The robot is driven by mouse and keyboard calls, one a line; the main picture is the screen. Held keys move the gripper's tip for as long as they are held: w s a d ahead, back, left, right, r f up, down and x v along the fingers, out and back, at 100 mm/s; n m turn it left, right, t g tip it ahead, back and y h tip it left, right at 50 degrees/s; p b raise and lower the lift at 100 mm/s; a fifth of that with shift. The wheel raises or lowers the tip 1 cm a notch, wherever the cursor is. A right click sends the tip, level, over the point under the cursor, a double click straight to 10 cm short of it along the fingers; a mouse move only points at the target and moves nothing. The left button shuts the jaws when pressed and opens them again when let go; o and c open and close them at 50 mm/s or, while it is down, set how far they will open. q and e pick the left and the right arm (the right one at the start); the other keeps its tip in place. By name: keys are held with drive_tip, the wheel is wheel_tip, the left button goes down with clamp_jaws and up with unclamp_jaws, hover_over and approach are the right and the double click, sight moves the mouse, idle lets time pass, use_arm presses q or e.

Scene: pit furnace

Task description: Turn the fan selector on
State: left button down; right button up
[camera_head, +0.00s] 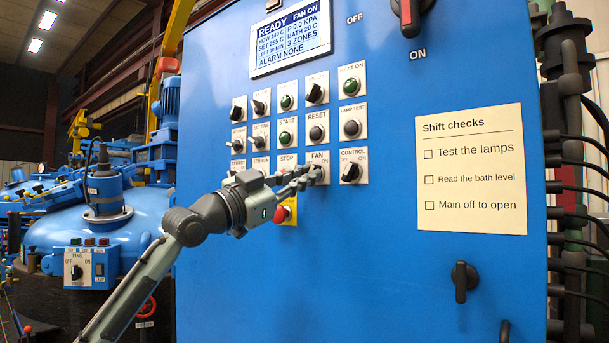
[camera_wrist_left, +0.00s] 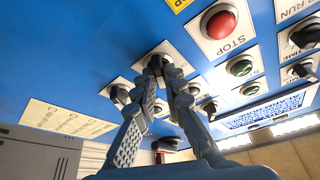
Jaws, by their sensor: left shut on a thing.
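The FAN selector (camera_head: 316,170) is a dark knob on a white plate in the lower row of the blue cabinet's controls, and my gripper partly covers it. My left gripper (camera_head: 308,177) reaches in from the left with its fingertips at this knob. In the left wrist view the fingers of the gripper (camera_wrist_left: 168,77) close in around the FAN knob (camera_wrist_left: 156,62). The gripper is shut on the knob. The knob's exact angle is hidden. The display (camera_head: 291,36) reads READY, FAN ON and ALARM NONE. My right gripper is not in view.
The CONTROL selector (camera_head: 351,171) is close on the right of FAN. The red STOP button (camera_wrist_left: 220,24) is a neighbour in the wrist view. A red emergency button (camera_head: 282,214) sits below the gripper. A shift checks note (camera_head: 471,170) is further right.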

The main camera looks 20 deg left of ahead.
use_arm(q)
drive_tip(key=shift+m, duration=0.3)
drive_tip(key=c, duration=1.6)
unclamp_jaws()
drive_tip(key=v, duration=1.2)
